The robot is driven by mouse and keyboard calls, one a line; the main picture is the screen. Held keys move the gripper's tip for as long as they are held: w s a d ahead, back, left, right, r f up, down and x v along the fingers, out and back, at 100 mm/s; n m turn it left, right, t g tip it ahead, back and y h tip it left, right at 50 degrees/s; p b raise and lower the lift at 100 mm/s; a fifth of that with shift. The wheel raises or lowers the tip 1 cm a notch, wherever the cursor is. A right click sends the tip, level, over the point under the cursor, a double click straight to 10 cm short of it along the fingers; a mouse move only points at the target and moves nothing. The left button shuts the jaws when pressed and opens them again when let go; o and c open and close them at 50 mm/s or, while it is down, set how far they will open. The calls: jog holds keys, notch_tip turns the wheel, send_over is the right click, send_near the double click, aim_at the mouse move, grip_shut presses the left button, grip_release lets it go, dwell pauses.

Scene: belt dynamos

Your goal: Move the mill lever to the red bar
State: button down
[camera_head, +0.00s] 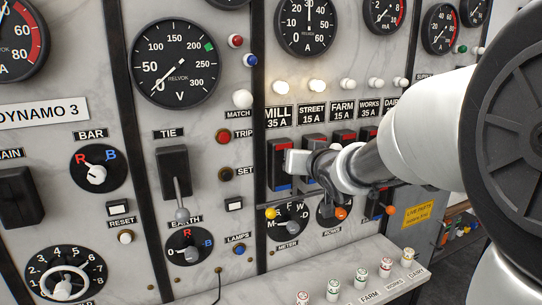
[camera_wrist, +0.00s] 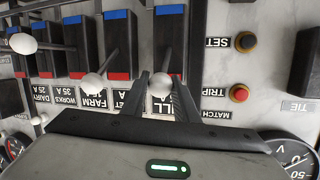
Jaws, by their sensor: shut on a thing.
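The mill switch (camera_head: 280,162) is a black block under the MILL 35 A label. It has a red bar at the label end and a blue bar at the other end. The wrist view is upside down and shows the mill switch (camera_wrist: 169,30) with its blue bar at the top and red bar (camera_wrist: 174,76) at the bottom. The pale ball of the mill lever (camera_wrist: 160,85) sits between the fingers of my gripper (camera_wrist: 160,98), which is shut on it. The ball appears near the red bar; whether the lever rests there I cannot tell. In the head view my gripper (camera_head: 298,163) hides the lever.
The STREET, FARM and further switches stand close beside it; a neighbouring lever ball (camera_wrist: 92,83) is near my finger. Yellow (camera_head: 270,213) and orange (camera_head: 341,213) knobs stick out below. The TRIP button (camera_head: 222,135) is to the left. A ledge (camera_head: 330,290) with several fuses runs below.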

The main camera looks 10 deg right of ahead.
jog(key=c, duration=1.6)
grip_release()
jog(key=shift+a+r, duration=0.1)
jog(key=shift+r, duration=0.15)
jog(key=shift+c, duration=0.2)
jog(key=shift+o, duration=1.3)
jog(key=shift+f, duration=0.15)
jog(key=p+v, duration=0.2)
jog(key=v, duration=1.5)
jog(key=shift+p, duration=0.35)
jog(key=shift+s, duration=0.15)
